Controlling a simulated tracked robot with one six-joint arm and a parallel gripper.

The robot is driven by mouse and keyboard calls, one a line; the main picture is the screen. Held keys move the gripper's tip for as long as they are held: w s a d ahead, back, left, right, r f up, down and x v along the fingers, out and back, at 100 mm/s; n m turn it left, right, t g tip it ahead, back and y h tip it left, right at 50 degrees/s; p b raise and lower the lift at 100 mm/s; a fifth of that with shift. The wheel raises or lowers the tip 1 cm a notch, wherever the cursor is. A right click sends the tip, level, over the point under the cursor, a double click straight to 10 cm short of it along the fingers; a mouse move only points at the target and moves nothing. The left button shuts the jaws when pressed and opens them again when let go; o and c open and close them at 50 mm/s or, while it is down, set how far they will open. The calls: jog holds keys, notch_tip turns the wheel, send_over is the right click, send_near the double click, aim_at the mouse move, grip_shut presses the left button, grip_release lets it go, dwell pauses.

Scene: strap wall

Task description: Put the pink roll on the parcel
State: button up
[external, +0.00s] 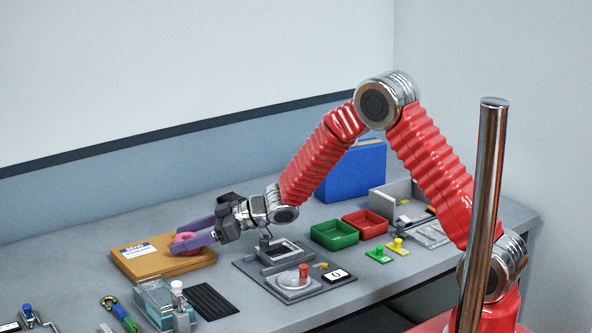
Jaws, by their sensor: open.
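The pink roll (186,242) rests on the right part of the parcel (146,266), or just at its top surface. The parcel is a flat brown box with a white and blue label (138,249) on its left part. My gripper (190,238) has two purple fingers, one on the far side of the roll and one on the near side. The fingers are apart and the roll is between them. The near finger hides part of the roll, so I cannot tell whether either finger touches it.
A clear box (153,300) and a black ribbed pad (213,301) lie in front of the parcel. A grey fixture with a red knob (303,271) is to the right. Green (334,235) and red (365,224) trays stand behind it. Bare bench lies left of the parcel.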

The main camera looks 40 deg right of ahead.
jog(key=v, duration=1.2)
dwell(0.6)
jog(key=s+d+r+m+t+h, duration=0.25)
jog(key=d+r+h, duration=0.3)
jog(key=d, duration=0.45)
jog(key=s+d+r+m+t+h, duration=0.1)
jog(key=d+r+m+h, duration=0.3)
jog(key=d+r, duration=0.45)
jog(key=s+d+m+g+h, duration=0.25)
jog(key=s+d, duration=0.55)
jog(key=s, duration=0.4)
jog(key=s+f+m+g+y, duration=0.1)
jog(key=s+g, duration=0.2)
jog(key=s, duration=1.3)
jog(key=shift+a+f+m+g, duration=0.3)
jog(key=shift+f, duration=0.05)
